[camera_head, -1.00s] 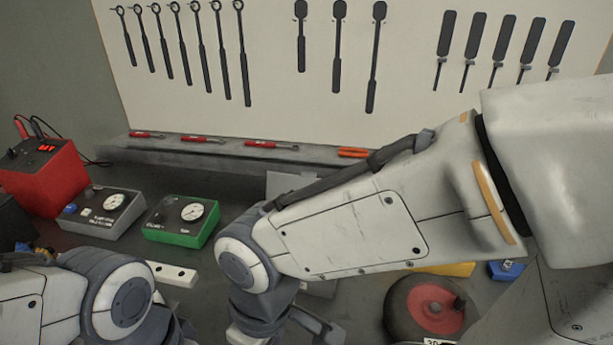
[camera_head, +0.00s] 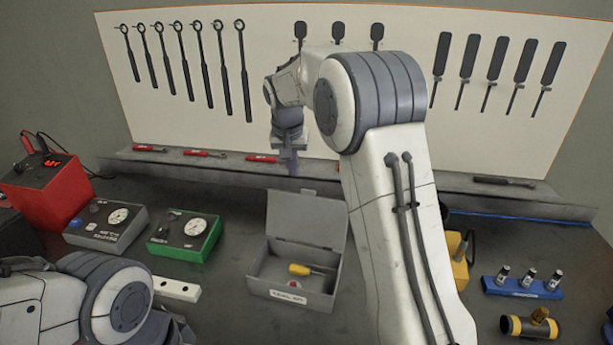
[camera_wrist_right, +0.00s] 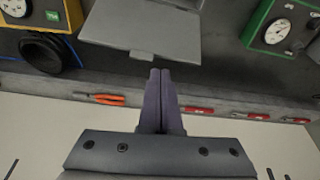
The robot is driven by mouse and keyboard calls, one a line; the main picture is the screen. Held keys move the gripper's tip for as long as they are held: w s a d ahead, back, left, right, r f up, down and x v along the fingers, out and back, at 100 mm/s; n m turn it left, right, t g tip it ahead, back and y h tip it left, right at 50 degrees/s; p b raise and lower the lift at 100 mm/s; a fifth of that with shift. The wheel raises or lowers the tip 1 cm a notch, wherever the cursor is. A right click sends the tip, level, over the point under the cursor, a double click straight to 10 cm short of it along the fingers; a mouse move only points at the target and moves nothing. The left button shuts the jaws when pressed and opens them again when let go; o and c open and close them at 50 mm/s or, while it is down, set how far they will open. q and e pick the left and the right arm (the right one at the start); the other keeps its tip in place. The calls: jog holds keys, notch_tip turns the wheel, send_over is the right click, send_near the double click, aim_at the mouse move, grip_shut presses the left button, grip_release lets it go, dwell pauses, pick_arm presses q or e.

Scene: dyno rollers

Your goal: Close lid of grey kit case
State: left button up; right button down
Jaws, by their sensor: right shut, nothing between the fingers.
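The grey kit case (camera_head: 322,299) stands on the bench with its lid (camera_head: 309,220) raised at the back. A yellow-handled screwdriver (camera_head: 305,270) and a small red-and-white item (camera_head: 292,287) lie inside. My right gripper (camera_head: 293,172) is shut and empty, above and behind the lid's top edge in the head view. In the right wrist view the shut fingertips (camera_wrist_right: 160,72) show close to the edge of the grey lid (camera_wrist_right: 140,30); I cannot tell whether they touch it. Only a link of my left arm shows at lower left; its gripper is out of sight.
A green gauge box (camera_head: 184,236) and a grey gauge box (camera_head: 106,228) stand left of the case. A blue holder (camera_head: 522,289) and a yellow-banded pipe piece (camera_head: 528,326) are at right. A tool ledge (camera_head: 230,167) runs behind.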

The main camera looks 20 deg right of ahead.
jog(key=w+d+m, duration=0.2)
jog(key=d, duration=0.4)
notch_tip(320, 180, down, 8)
jog(key=p, duration=0.6)
jog(key=shift+w+a+r+h, duration=0.15)
jog(key=shift+w+h, duration=0.05)
jog(key=shift+h, duration=0.1)
